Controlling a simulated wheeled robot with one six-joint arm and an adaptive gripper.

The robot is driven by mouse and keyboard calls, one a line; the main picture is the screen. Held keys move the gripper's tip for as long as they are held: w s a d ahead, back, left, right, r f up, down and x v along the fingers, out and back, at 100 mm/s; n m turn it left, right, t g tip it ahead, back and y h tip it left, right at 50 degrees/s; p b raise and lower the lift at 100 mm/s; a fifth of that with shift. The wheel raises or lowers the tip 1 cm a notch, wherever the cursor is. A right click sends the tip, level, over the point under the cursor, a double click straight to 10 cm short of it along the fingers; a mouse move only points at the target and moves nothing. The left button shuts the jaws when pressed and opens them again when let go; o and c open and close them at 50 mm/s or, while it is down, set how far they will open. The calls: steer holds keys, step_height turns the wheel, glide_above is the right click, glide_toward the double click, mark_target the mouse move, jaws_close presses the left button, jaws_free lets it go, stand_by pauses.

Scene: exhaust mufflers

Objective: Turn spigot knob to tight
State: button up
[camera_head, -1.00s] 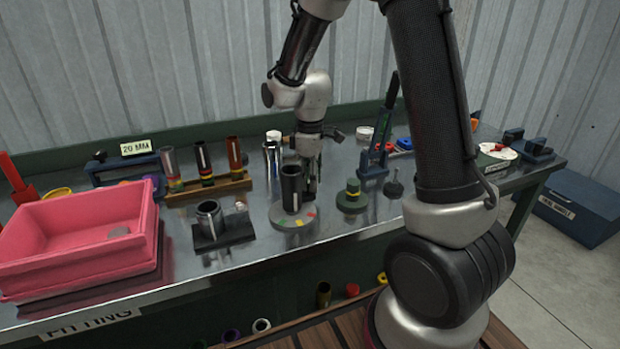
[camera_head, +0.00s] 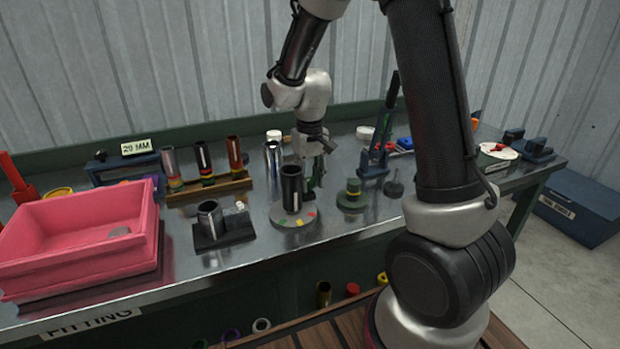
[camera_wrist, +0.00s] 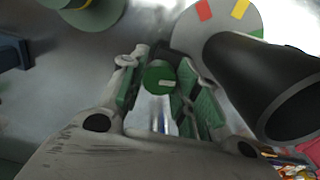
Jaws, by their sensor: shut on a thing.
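The spigot knob (camera_wrist: 160,78) is a small green round knob with a pale line mark. In the wrist view it sits between the two green-padded fingers of my gripper (camera_wrist: 155,88), which is shut on it. In the head view my gripper (camera_head: 312,182) reaches down just behind and right of the black upright tube (camera_head: 291,186), which partly hides the fingers. The tube stands on a round grey base (camera_head: 293,218) with red, yellow and green marks. The black tube (camera_wrist: 265,85) is close to the right finger in the wrist view.
A round green stepped piece (camera_head: 353,193) stands right of the base, with a blue stand (camera_head: 373,170) behind it. A shiny metal tube (camera_head: 273,160) is behind left. A black block with a tube (camera_head: 224,232) and a pink bin (camera_head: 75,235) lie to the left.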

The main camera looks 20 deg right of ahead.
mark_target(310, 180)
steer(key=shift+m, duration=1.1)
steer(key=o, duration=1)
step_height(310, 180, up, 12)
